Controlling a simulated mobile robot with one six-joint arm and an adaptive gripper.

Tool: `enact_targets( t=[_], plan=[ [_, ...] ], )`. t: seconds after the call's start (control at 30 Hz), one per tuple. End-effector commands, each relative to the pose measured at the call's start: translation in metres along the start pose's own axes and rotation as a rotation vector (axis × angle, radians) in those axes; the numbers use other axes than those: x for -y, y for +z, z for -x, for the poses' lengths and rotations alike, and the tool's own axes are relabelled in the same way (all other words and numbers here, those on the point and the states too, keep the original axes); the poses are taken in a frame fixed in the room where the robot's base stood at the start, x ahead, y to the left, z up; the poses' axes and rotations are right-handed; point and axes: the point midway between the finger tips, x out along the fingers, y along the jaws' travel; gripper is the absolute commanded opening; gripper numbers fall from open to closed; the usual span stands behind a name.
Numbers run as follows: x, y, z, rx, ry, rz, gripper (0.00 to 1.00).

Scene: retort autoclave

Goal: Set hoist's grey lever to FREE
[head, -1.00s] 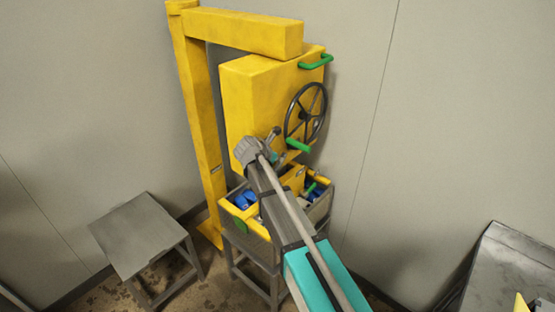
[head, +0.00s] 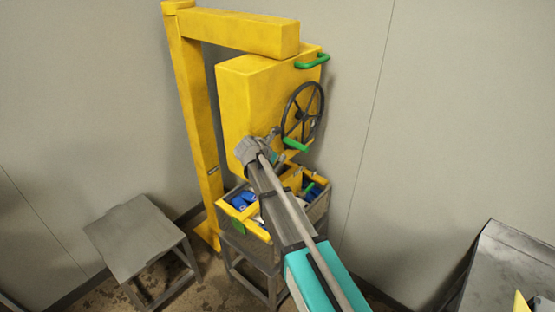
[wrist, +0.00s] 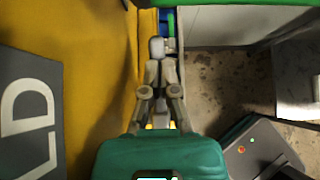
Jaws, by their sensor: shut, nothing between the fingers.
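The yellow hoist housing (head: 245,100) hangs under a yellow beam, with a black handwheel (head: 303,113) on its front. My gripper (head: 274,134) is at the lower part of this front, left of the wheel's green grip (head: 296,144). In the wrist view my gripper (wrist: 157,66) is shut, its fingers close beside the yellow face (wrist: 100,60). A dark plate (wrist: 30,115) there shows the letters "LD". A pale grey rounded end shows at the fingertips; I cannot tell whether it is the grey lever or the fingers. No lever is clearly distinguishable in the head view.
A crate (head: 318,212) with blue items stands on a stand below the housing. A grey stool (head: 135,235) is at left and a metal table (head: 505,270) at right. A green handle (head: 312,61) is on the housing's upper front. A green bar (wrist: 250,10) crosses the wrist view's top.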

Motion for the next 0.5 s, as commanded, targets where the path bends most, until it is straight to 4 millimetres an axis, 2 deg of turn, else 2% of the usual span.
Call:
enact_targets(
  t=[0.27, 0.5],
  plan=[
    [-0.001, 0.002, 0.004, 0.0, 0.001, 0.001, 0.0],
    [-0.001, 0.008, 0.016, 0.0, 0.001, 0.001, 0.0]
  ],
)
